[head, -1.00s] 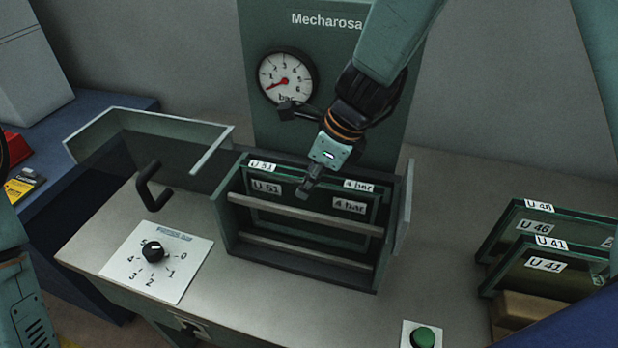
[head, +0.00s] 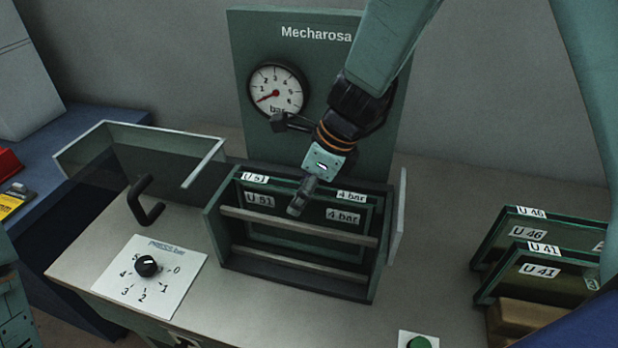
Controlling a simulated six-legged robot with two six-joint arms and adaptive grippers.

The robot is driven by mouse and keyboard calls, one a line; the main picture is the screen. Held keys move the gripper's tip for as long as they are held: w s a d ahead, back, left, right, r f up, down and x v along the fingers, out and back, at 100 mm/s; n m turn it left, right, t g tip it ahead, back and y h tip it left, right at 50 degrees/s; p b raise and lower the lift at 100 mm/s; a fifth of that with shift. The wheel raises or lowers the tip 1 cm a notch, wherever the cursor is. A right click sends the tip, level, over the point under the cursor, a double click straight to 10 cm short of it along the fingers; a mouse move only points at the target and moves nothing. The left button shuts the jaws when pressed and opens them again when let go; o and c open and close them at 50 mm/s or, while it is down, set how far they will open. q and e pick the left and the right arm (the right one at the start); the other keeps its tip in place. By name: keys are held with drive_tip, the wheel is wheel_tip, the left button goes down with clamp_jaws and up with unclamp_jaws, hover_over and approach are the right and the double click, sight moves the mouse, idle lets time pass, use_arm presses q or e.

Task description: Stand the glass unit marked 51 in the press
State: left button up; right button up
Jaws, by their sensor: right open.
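The glass unit marked U 51 (head: 275,232) stands upright in the press (head: 221,248), behind its two front rails. Its labels read U 51 and 4 bar. My right gripper (head: 298,208) is above the unit's upper middle, pointing down. It is open; whether its fingers touch the glass cannot be told. The press cover (head: 198,170) with its black handle (head: 145,200) is swung out to the left. My left gripper does not show.
A gauge (head: 277,90) on the back panel has its needle near the low end. A pressure dial (head: 147,265) is front left and a green button (head: 419,343) front right. Units U 46 (head: 533,234) and U 41 (head: 545,270) stand in a rack at right.

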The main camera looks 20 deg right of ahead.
drive_tip(key=v, duration=1.2)
drive_tip(key=shift+f, duration=0.1)
